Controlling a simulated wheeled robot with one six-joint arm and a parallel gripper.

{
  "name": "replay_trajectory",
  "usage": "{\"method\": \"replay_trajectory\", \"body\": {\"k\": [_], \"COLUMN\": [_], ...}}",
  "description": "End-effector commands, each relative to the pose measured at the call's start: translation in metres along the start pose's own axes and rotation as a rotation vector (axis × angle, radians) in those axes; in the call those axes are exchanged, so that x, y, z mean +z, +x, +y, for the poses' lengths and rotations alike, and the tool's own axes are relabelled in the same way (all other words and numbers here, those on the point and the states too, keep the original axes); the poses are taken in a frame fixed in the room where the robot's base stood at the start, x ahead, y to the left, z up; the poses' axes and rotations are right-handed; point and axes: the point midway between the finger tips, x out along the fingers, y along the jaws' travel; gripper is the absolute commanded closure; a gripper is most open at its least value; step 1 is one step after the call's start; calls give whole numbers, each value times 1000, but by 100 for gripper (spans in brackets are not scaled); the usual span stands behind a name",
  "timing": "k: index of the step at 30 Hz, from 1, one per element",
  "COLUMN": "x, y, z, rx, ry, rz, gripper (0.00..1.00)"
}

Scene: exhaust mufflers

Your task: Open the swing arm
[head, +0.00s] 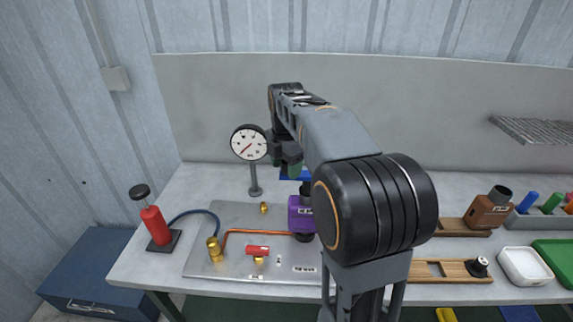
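No part can be clearly picked out as the swing arm. A purple fixture (298,217) stands on the grey metal plate (208,265) on the bench, and its right side is hidden behind my arm. A blue part (288,177) shows above and behind it, also partly covered. My gripper (291,158) is a dark shape at the far end of my arm, above the purple fixture in the picture. My own arm hides most of its fingers, so I cannot see whether they are open or touch anything.
A dial gauge (248,144) on a post stands left of my gripper. A red pump (155,224), a copper pipe (228,237) and a red-handled valve (257,250) are to the left. Wooden bases (447,270), a brown block (487,212) and a white tray (525,265) are to the right.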

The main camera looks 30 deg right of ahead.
Motion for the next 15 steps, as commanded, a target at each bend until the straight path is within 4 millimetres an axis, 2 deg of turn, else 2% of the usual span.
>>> {"method": "replay_trajectory", "body": {"k": [2,15], "x": [0,0], "y": [0,0], "z": [0,0], "rx": [0,0], "ry": [0,0], "rz": [0,0], "gripper": [48,90]}}
